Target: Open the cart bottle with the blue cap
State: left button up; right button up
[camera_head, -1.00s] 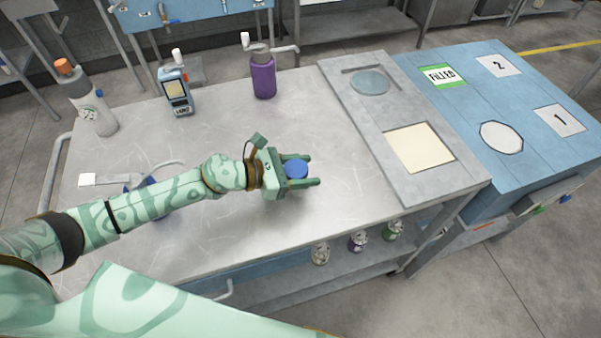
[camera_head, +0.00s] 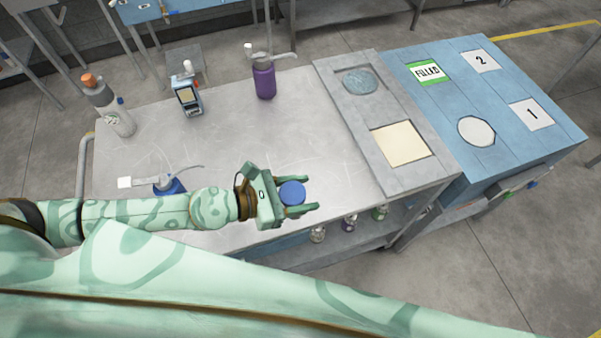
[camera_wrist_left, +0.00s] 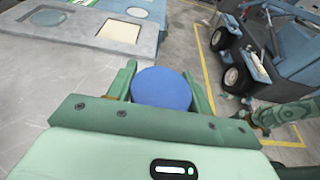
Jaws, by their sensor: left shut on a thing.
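My left gripper (camera_head: 300,198) is over the front part of the grey cart top in the head view. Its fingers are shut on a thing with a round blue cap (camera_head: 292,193). The cap's flat top also shows between the fingers in the left wrist view (camera_wrist_left: 162,88). Any bottle body below the cap is hidden by the cap and gripper, so I cannot tell whether the cap sits on a bottle. In the left wrist view, what looks like my other arm (camera_wrist_left: 285,112) shows at the right; its jaw state is unclear.
A grey bottle with an orange cap (camera_head: 120,122), a blue handheld device (camera_head: 189,102) and a purple bottle (camera_head: 264,83) stand along the back. A blue item with a spout (camera_head: 170,187) is beside my left arm. Small bottles (camera_head: 348,223) sit on the lower shelf.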

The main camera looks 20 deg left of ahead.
pick_arm(q)
jog(key=shift+s, duration=0.1)
jog(key=shift+o, duration=1.1)
jog(key=c, duration=0.6)
jog(key=w+a+r+n+t+y+b, duration=0.4)
jog(key=w+a+r+n+t+y, duration=0.2)
jog(key=w+a+r+n+y, duration=0.3)
jog(key=a+f+y+b, duration=0.1)
jog(key=b, duration=0.2)
jog(key=w+a+f+n+y+b, duration=0.1)
jog(key=b, duration=0.2)
jog(key=a+f+n+y+b, duration=0.1)
jog(key=f+b, duration=0.1)
jog(key=b, duration=0.2)
jog(key=shift+w+f, duration=0.1)
jog(key=shift+w, duration=0.15)
